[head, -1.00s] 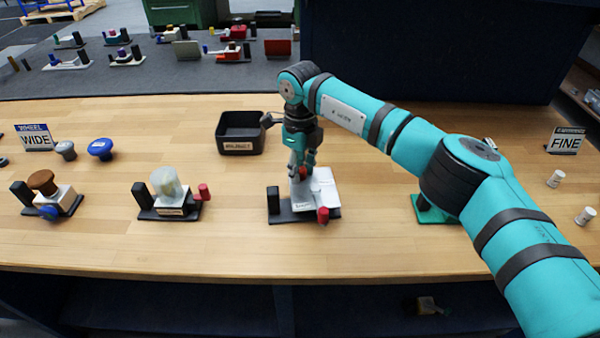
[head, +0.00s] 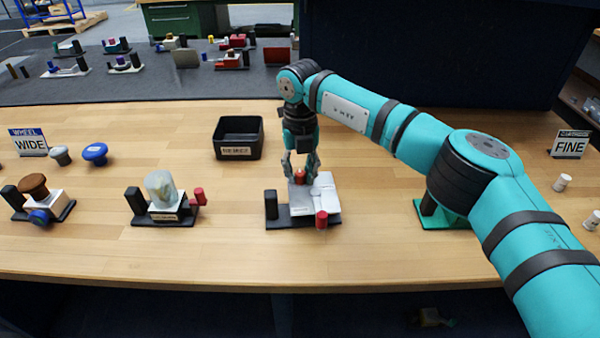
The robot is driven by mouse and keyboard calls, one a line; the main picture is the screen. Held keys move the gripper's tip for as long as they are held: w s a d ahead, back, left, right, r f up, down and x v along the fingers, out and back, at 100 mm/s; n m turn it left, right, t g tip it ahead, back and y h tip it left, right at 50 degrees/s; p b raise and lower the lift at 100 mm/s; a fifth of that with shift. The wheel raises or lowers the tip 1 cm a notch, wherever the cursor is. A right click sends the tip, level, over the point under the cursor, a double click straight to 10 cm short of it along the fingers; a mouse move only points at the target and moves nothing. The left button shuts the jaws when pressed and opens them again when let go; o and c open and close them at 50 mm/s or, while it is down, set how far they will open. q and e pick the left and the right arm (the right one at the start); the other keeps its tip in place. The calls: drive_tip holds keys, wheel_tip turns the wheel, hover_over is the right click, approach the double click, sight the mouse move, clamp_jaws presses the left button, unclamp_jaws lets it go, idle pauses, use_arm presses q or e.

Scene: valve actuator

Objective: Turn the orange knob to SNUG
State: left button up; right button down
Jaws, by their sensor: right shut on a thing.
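The orange knob (head: 300,176) stands on top of a white valve block (head: 322,195) near the middle of the workbench. The block sits on a black base (head: 285,221) with a black post at its left and a red knob (head: 321,219) at its front right. My right gripper (head: 300,174) points down from above, shut on the orange knob with a finger on either side. The fingers partly cover the knob. The SNUG marking and any pointer are too small to read. My left gripper is not in the view.
A black labelled bin (head: 239,138) stands behind and left of the block. A fixture with a cloudy knob (head: 161,187) and one with a brown knob (head: 33,185) stand to the left. A green base (head: 440,217) lies under my right arm. The front bench strip is clear.

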sight(300, 172)
drive_tip(key=shift+m, duration=0.4)
drive_tip(key=c, duration=1.1)
unclamp_jaws()
drive_tip(key=shift+r, duration=0.1)
wheel_tip(300, 172, up, 12)
drive_tip(key=shift+f, duration=0.1)
